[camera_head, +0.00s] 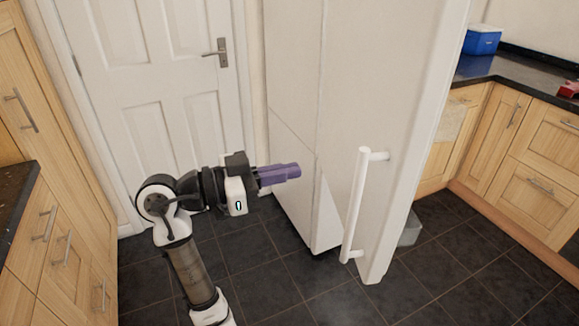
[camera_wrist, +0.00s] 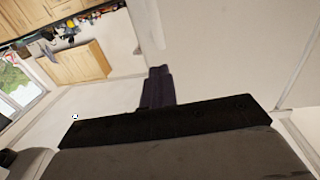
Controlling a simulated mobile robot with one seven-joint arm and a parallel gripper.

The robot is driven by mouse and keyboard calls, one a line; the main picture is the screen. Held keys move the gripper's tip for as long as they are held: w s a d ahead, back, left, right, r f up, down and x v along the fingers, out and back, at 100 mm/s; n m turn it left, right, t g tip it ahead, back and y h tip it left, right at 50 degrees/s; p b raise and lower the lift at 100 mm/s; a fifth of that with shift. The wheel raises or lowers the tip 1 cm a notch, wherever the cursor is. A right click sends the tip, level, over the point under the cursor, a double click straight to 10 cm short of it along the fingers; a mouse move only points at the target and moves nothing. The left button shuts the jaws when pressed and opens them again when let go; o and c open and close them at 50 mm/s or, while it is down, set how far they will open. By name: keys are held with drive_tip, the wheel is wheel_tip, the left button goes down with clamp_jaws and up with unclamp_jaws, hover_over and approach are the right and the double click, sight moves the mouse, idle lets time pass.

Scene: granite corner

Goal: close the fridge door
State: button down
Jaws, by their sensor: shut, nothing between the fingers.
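The tall white fridge (camera_head: 292,75) stands in the middle of the head view. Its door (camera_head: 400,85) stands open, jutting out towards the camera, with its free edge at the right. A long white vertical handle (camera_head: 355,205) is on the door's face near that edge. The fridge's inside is hidden. My gripper (camera_head: 298,171) is left of the handle and points right, with its purple fingers shut and empty. It looks apart from the handle; whether it touches the white panel behind it I cannot tell. The wrist view shows the shut fingers (camera_wrist: 158,72) before pale surfaces.
A white panelled room door (camera_head: 150,60) is behind my arm. Wooden cabinets (camera_head: 60,225) stand at the left and wooden drawers (camera_head: 540,170) at the right, under a dark counter. A grey bin (camera_head: 410,230) is partly hidden behind the fridge door. Dark floor tiles (camera_head: 440,285) are clear in front.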

drive_tip(key=p, duration=0.4)
approach(359, 155)
drive_tip(key=x, duration=0.5)
drive_tip(key=shift+d, duration=0.25)
drive_tip(key=shift+w+d+f, duration=0.2)
drive_tip(key=shift+w+d, duration=0.05)
drive_tip(key=shift+d, duration=0.4)
drive_tip(key=shift+d, duration=0.1)
